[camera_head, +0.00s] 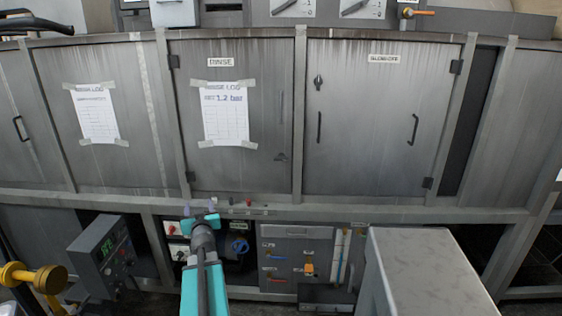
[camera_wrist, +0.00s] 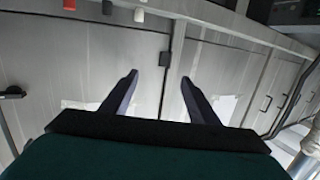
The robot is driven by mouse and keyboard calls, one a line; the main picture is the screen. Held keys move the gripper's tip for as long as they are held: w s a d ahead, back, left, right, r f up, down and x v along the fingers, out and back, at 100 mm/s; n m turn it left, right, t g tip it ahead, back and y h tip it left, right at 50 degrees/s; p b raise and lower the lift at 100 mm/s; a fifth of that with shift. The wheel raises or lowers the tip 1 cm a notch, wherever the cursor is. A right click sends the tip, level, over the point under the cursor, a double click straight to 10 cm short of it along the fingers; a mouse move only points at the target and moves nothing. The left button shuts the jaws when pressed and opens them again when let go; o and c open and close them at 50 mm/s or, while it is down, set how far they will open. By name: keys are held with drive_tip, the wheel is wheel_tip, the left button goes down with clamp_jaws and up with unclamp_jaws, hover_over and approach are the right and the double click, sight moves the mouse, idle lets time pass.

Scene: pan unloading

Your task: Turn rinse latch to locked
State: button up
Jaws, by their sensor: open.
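The door labelled RINSE (camera_head: 255,75) is a closed grey metal panel with a paper sheet taped on it. A small dark latch (camera_head: 281,157) sits low near the door's right edge. It looks tilted, but is too small for its setting to be read. My gripper (camera_head: 200,210) is open and empty, below and left of the latch, near the ledge under the door. In the wrist view my gripper (camera_wrist: 159,80) has two dark fingers spread apart before grey panels. A dark fitting (camera_wrist: 12,92) shows at that view's left edge; I cannot tell if it is the latch.
The BLOWOFF door (camera_head: 375,120) to the right has its own dark latch (camera_head: 318,82) and handle. A grey box (camera_head: 420,260) stands at lower right, and a control box (camera_head: 105,255) at lower left. Small knobs (camera_head: 248,201) stand on the ledge right of my gripper.

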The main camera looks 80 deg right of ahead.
drive_tip(key=s+d+r+m+g+h, duration=0.1)
drive_tip(key=s+d+r+g, duration=0.15)
drive_tip(key=s, duration=0.55)
drive_tip(key=s+d+r+m+g+h, duration=0.1)
drive_tip(key=s+d+r, duration=0.25)
drive_tip(key=s, duration=0.45)
drive_tip(key=m+g+p, duration=0.1)
drive_tip(key=m+g, duration=0.1)
drive_tip(key=g, duration=0.1)
approach(281, 159)
drive_tip(key=a, duration=0.5)
drive_tip(key=shift+s+d+f+h, duration=0.1)
drive_tip(key=shift+s+f+h, duration=0.15)
drive_tip(key=shift+f+h, duration=0.2)
drive_tip(key=shift+d, duration=0.2)
drive_tip(key=shift+w+d, duration=0.1)
drive_tip(key=shift+d, duration=3.25)
drive_tip(key=shift+w+d, duration=0.15)
drive_tip(key=shift+d, duration=3.2)
drive_tip(key=c, duration=0.8)
